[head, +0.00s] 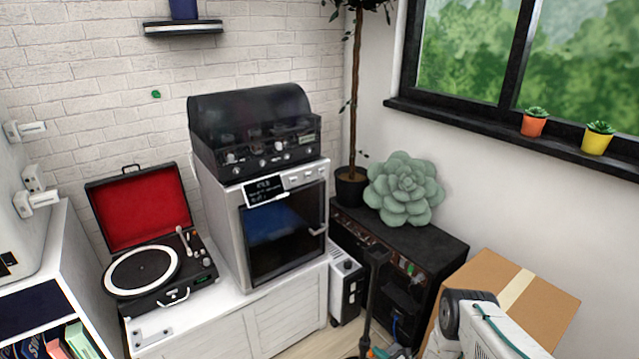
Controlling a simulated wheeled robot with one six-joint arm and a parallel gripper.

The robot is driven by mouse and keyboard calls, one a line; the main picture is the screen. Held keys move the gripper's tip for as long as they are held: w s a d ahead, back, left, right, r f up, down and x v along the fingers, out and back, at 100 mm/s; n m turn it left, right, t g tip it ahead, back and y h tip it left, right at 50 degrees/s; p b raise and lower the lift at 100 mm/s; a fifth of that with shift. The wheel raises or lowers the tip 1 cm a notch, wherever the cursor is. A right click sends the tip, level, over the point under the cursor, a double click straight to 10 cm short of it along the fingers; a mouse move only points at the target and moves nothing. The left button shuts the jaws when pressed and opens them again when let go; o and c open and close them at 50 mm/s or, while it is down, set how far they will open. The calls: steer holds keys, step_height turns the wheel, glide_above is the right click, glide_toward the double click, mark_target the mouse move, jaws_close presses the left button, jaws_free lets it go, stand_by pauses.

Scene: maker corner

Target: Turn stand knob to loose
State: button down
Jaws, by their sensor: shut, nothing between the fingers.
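A dark upright stand (371,300) shows at the bottom centre of the head view, in front of the black cabinet. Its top looks wider than its pole, and its foot runs toward the bottom edge. I cannot make out its knob or how the knob is set. Small orange and teal bits show low beside the pole, too small to tell what they are. My gripper is not in view. A white and dark part at the lower right looks like a piece of my arm, but no fingers show.
The black cabinet (440,243) bears a green succulent cushion (404,190) and a potted plant (351,188). A cardboard box (545,300) stands at the right. A white sideboard (235,335) holds a record player (140,270) and an oven (285,230). Little floor shows.

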steer(key=s+d, duration=0.1)
steer(key=s, duration=0.1)
steer(key=s+d, duration=0.2)
steer(key=shift+s+d, duration=0.2)
steer(key=shift+s, duration=0.15)
steer(key=s+a+n+g+y, duration=0.2)
steer(key=s+a+g+y, duration=0.15)
steer(key=s, duration=0.25)
steer(key=s+a+r+n+g, duration=0.15)
steer(key=r+n+g, duration=0.4)
steer(key=r, duration=0.95)
steer(key=s+r+n+g+h, duration=0.15)
steer(key=r+n+g, duration=0.35)
steer(key=r, duration=0.9)
steer(key=s+a+r+n+g, duration=0.15)
steer(key=r+n+g, duration=0.4)
steer(key=r, duration=0.95)
steer(key=s+d+r+n+t+h, duration=0.2)
steer(key=s+r+n+t+h, duration=0.1)
steer(key=s+r, duration=0.5)
steer(key=s+d+r+n+t+h, duration=0.2)
steer(key=s+r, duration=0.6)
steer(key=r, duration=0.4)
steer(key=s+d+r+n+t+h, duration=0.3)
steer(key=s+d+r+n+h, duration=0.1)
steer(key=s+r, duration=0.5)
steer(key=shift+r+n+t+h, duration=0.35)
steer(key=shift+r+n+h, duration=0.55)
steer(key=shift+h, duration=0.1)
